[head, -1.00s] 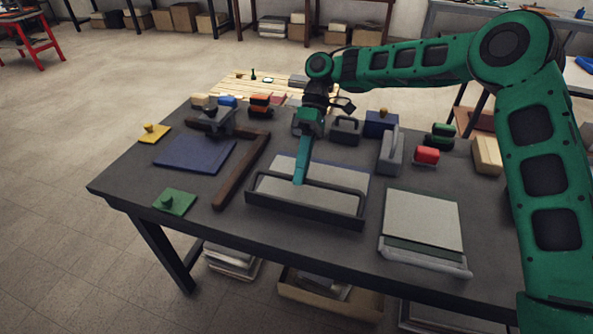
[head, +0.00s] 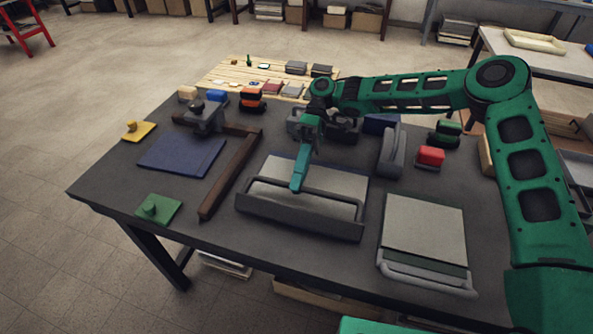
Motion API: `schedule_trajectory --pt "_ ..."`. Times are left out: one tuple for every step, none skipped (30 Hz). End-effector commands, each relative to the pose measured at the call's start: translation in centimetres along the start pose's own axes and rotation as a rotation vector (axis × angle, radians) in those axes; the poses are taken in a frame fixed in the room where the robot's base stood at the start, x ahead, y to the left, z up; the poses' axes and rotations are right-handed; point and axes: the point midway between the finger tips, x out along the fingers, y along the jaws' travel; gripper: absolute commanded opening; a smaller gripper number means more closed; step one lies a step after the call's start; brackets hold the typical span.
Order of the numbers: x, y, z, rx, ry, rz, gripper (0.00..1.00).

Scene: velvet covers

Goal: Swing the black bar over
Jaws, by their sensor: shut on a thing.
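The black bar (head: 305,219) is a long dark bar-like frame lying along the near side of a device with a pale grey board (head: 331,182). A thinner rail of the frame runs just behind its front face. My gripper (head: 297,187) comes down from behind over the board, its teal fingers at the thin rail left of its middle. The fingers are shut on the black bar. The fingertips are small in this view, and the exact contact is partly hidden by the fingers.
A second grey board with a grey bar (head: 428,273) lies to the right. A blue mat (head: 183,155) with a brown L-shaped rail (head: 230,175) lies to the left. A grey upright block (head: 391,151) and a red block (head: 430,156) stand behind right. The dark table (head: 190,225) has bare room at front left.

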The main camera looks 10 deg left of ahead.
Motion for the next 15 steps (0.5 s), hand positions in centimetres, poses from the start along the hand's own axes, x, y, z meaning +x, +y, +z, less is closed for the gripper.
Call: schedule_trajectory --pt "-0.17 0.20 0.00 0.002 0.006 0.006 0.00" --pt "-0.08 0.28 -0.02 0.002 0.005 0.007 0.00" --pt "0.03 0.38 -0.05 0.002 0.004 0.007 0.00" --pt "0.11 0.46 -0.07 0.001 0.004 0.008 0.00" --pt "0.18 0.53 -0.10 0.001 0.003 0.008 0.00" --pt "0.26 0.63 -0.13 0.001 0.002 0.008 0.00" --pt "0.31 0.69 -0.16 0.001 0.001 0.008 0.00" --pt "0.36 0.76 -0.18 0.001 0.000 0.009 0.00" --pt "0.43 0.83 -0.21 0.001 0.000 0.009 0.00" --pt "0.47 0.88 -0.24 0.002 -0.001 0.009 0.00" --pt "0.51 0.92 -0.26 0.002 -0.002 0.009 0.00" --pt "0.56 0.98 -0.29 0.002 -0.003 0.010 0.00" --pt "0.59 1.02 -0.32 0.002 -0.003 0.010 0.00" --pt "0.62 1.05 -0.34 0.002 -0.004 0.010 0.00" --pt "0.66 1.10 -0.38 0.003 -0.004 0.010 0.00"
